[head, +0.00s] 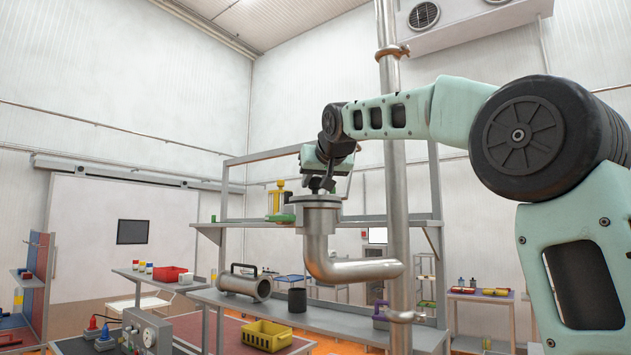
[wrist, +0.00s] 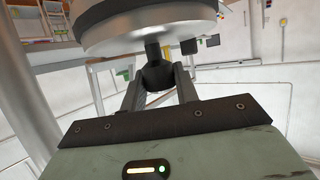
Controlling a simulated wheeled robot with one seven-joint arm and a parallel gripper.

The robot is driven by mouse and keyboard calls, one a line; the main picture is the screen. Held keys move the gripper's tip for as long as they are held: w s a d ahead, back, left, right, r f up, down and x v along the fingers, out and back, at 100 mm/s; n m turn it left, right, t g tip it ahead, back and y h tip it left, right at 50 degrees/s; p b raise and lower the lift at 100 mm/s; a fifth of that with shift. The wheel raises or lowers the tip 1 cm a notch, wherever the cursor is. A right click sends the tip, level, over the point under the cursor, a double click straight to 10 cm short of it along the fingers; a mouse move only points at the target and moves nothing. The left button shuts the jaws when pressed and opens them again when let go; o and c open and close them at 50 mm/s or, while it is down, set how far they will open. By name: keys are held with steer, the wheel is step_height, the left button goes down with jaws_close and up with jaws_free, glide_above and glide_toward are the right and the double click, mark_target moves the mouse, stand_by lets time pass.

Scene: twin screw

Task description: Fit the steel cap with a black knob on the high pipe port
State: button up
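The steel cap (wrist: 150,35) fills the top of the wrist view as a round metal disc, with its black knob (wrist: 155,68) towards me. My gripper (wrist: 160,77) has its two dark fingers on either side of the knob and is shut on it. In the head view my gripper (head: 319,188) points down at the top of the high pipe port (head: 316,222), an upright steel elbow. The cap (head: 316,198) shows there as a thin disc at the port's mouth, roughly level. Whether it is seated or slightly above is hard to tell.
A tall vertical steel pipe (head: 397,175) stands right of the port, close to my arm. A shelf frame (head: 435,190) stands behind.

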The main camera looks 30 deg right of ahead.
steer(key=o, duration=0.4)
steer(key=shift+o, duration=0.2)
steer(key=shift+s, duration=0.1)
steer(key=b+v, duration=0.5)
steer(key=v, duration=1.2)
steer(key=shift+b, duration=0.35)
steer(key=shift+s+r, duration=0.1)
steer(key=shift+r, duration=0.05)
